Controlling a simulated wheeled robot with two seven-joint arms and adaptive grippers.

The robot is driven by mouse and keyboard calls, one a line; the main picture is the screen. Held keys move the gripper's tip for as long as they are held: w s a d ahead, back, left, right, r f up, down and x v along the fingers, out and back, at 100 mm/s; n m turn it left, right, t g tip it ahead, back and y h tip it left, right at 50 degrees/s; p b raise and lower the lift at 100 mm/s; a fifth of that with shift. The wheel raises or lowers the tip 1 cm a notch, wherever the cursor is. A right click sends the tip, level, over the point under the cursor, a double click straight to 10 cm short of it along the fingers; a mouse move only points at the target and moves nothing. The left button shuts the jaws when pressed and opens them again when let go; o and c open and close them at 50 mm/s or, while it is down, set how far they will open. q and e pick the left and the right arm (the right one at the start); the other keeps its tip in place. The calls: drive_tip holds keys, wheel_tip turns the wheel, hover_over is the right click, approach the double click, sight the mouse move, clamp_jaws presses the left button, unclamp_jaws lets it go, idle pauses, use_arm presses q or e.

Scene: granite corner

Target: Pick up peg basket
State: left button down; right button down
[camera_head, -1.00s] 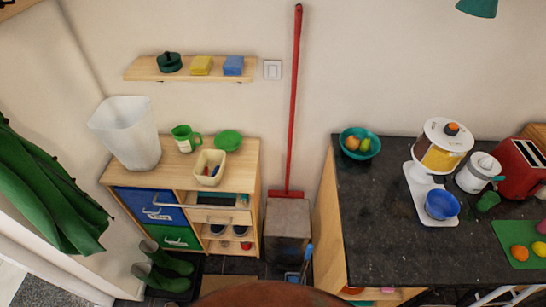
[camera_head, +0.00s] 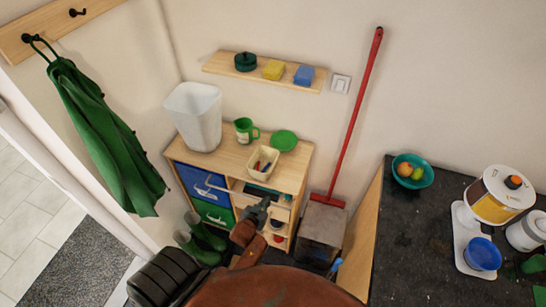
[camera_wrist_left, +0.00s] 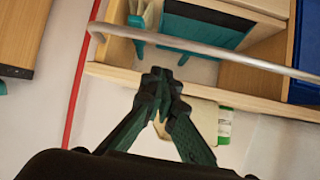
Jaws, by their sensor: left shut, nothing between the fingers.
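The peg basket (camera_head: 262,163) is a small cream basket with red and blue pegs in it. It stands on top of the wooden cabinet (camera_head: 226,155), near its front edge. My left gripper (camera_head: 262,207) is shut and empty, in front of the cabinet and below the basket in the head view. In the left wrist view the shut fingertips (camera_wrist_left: 159,76) overlap the cabinet's top edge. A cream surface that looks like the basket (camera_wrist_left: 203,116) is partly hidden behind the fingers there. My right gripper is not in view.
A metal rail (camera_wrist_left: 205,45) runs along the cabinet front. A red broom (camera_head: 358,110) leans at the right. Green boots (camera_head: 205,233) stand at the left.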

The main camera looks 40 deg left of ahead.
use_arm(q)
wheel_tip(320, 180, up, 11)
drive_tip(key=w+a+n+t+y, duration=0.1)
drive_tip(key=w+a+t, duration=0.1)
drive_tip(key=a, duration=0.1)
drive_tip(key=w+a, duration=0.1)
drive_tip(key=w, duration=0.3)
drive_tip(key=w+a+p, duration=0.1)
drive_tip(key=w, duration=0.2)
drive_tip(key=w+a+f+p, duration=0.1)
drive_tip(key=w, duration=0.3)
drive_tip(key=shift+w+a+f, duration=0.1)
drive_tip(key=shift+w, duration=0.25)
